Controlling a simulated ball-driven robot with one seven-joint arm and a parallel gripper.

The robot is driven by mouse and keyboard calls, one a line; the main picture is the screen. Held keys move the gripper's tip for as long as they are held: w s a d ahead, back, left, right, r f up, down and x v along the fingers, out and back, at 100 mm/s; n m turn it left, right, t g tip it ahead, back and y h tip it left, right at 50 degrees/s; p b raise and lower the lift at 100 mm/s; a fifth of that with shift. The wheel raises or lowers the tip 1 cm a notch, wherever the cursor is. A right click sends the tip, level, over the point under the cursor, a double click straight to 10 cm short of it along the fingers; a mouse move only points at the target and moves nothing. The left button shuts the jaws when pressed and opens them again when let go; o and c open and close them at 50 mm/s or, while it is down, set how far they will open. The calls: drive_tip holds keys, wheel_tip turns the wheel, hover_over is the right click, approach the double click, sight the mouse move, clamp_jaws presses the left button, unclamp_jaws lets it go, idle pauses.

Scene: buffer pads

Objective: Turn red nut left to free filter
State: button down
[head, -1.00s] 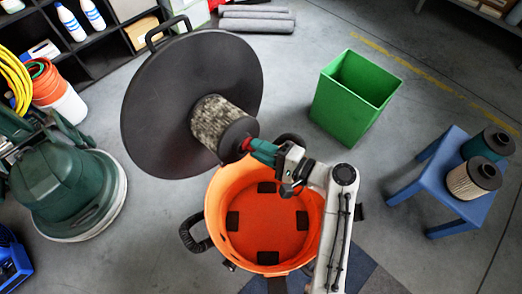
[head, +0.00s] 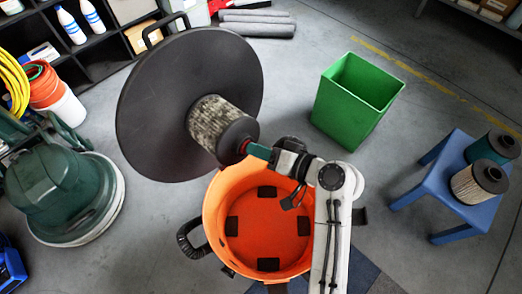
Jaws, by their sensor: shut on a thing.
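The red nut (head: 245,146) sits at the end of the grey, dirty cylindrical filter (head: 218,122). The filter sticks out from the black round lid (head: 165,105), which is tilted up above the orange tub. My gripper (head: 257,151), with green fingers, is at the nut and shut on it. The fingers hide part of the nut. The filter's dark end cap is beside the fingertips.
The open orange tub (head: 215,215) is below my arm. A green bin (head: 350,105) stands at the right, and a blue stool (head: 415,187) holds two filters (head: 480,182). A green floor machine (head: 65,190) is at the left.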

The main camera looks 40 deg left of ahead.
drive_tip(key=shift+f+n, duration=0.1)
drive_tip(key=shift+n, duration=0.4)
idle(0.3)
drive_tip(key=c, duration=0.9)
unclamp_jaws()
drive_tip(key=shift+c, duration=0.2)
drive_tip(key=shift+d, duration=0.1)
drive_tip(key=v, duration=1)
drive_tip(key=shift+d+r+p, duration=0.3)
drive_tip(key=shift+p, duration=0.15)
drive_tip(key=shift+s+d, duration=0.1)
